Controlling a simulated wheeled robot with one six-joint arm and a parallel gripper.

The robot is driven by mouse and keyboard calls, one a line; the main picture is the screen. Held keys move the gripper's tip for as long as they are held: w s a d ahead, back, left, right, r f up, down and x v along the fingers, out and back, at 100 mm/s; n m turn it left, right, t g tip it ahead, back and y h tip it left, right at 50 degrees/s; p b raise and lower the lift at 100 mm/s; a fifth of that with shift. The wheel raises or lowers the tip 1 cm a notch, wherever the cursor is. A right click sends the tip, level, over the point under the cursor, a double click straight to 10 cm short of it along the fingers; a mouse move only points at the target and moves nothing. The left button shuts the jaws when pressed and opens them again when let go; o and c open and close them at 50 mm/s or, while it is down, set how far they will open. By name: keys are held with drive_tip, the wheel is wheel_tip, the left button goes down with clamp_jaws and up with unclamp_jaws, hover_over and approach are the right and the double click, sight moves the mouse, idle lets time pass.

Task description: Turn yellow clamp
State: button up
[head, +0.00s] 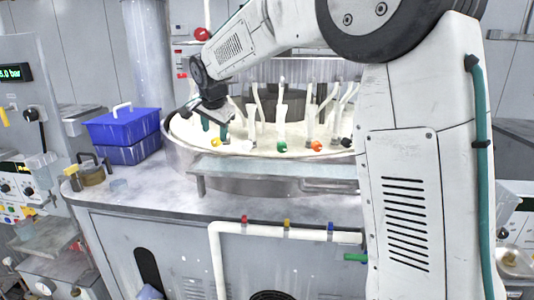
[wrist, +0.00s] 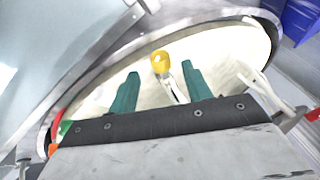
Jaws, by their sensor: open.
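The yellow clamp (head: 215,142) is a rounded yellow knob on a pale metal stem, at the left front of the round platen (head: 190,130). In the wrist view the yellow clamp (wrist: 160,62) appears between my two teal fingertips, with a gap on each side. My gripper (head: 215,127) is open and empty, pointing down just above the knob in the head view. It fills the lower part of the wrist view (wrist: 160,72). I cannot tell whether the fingertips are level with the knob in depth.
Green, orange and black clamps (head: 282,146) stand to the right along the platen's front, with several pale upright arms (head: 282,105) behind. A metal rim surrounds the platen.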

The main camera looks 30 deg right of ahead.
drive_tip(key=s+d+n+g, duration=0.1)
drive_tip(key=s+n, duration=0.2)
drive_tip(key=s, duration=1)
drive_tip(key=s+d+r+n+g, duration=0.1)
drive_tip(key=s+d+n, duration=0.1)
drive_tip(key=s, duration=1.1)
drive_tip(key=shift+r+n+g+y, duration=0.3)
drive_tip(key=shift+n, duration=0.2)
